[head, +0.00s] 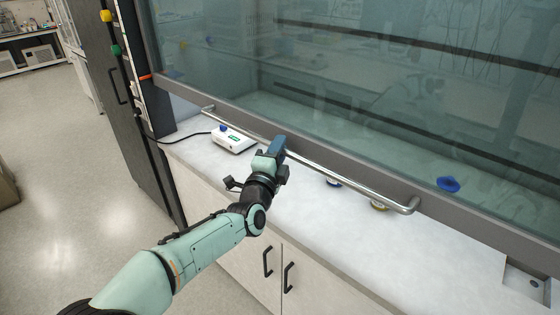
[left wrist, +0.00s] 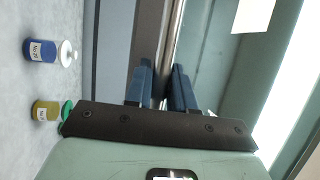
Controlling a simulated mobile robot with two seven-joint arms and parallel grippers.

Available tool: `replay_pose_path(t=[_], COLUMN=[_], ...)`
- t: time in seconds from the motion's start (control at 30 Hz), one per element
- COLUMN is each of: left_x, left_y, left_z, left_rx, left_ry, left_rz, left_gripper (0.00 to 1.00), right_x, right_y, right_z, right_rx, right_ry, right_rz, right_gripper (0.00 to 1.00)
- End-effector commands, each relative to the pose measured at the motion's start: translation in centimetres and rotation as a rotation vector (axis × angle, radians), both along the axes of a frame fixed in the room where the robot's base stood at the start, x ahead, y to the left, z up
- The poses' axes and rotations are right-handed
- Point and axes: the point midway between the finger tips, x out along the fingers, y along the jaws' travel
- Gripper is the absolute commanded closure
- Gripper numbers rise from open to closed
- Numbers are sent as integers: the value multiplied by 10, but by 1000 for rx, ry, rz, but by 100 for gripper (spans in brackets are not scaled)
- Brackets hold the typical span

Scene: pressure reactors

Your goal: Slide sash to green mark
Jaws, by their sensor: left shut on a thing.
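The glass sash (head: 330,80) of the fume hood is partly raised, with a gap between its grey bottom rail (head: 460,213) and the white worktop. A long metal handle bar (head: 345,178) runs along the rail. My left gripper (head: 278,146) is shut on the bar, left of its middle. In the left wrist view its blue fingers (left wrist: 163,90) lie on both sides of the bar (left wrist: 174,45). My right gripper is not in view.
A white device (head: 232,141) with a green display stands on the worktop (head: 320,235) left of my gripper. A blue-labelled bottle (left wrist: 41,49) and a yellow-labelled bottle (left wrist: 45,110) stand below the bar. Green (head: 116,50) and yellow (head: 106,15) knobs are on the left side panel.

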Motion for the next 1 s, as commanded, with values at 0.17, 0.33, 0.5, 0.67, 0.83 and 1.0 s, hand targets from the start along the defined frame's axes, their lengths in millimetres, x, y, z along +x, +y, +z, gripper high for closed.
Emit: replay_pose_path(t=[0.17,0.33,0.5,0.67,0.83,1.0], left_x=[-2,-1,0,-1,-1,-1], left_y=[-1,-1,0,-1,0,0], left_z=[88,131,159,174,178,176], left_rx=[-10,-9,-7,-4,-3,-4], left_ry=[-33,-26,-19,-17,-13,-10], left_rz=[-1,-1,0,-1,1,2], left_gripper=[100,100,100,100,100,100], right_x=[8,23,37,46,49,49], right_y=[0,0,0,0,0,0], right_z=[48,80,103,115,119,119], right_rx=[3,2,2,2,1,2], right_ry=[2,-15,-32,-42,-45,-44], right_rz=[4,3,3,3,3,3], right_gripper=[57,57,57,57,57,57])
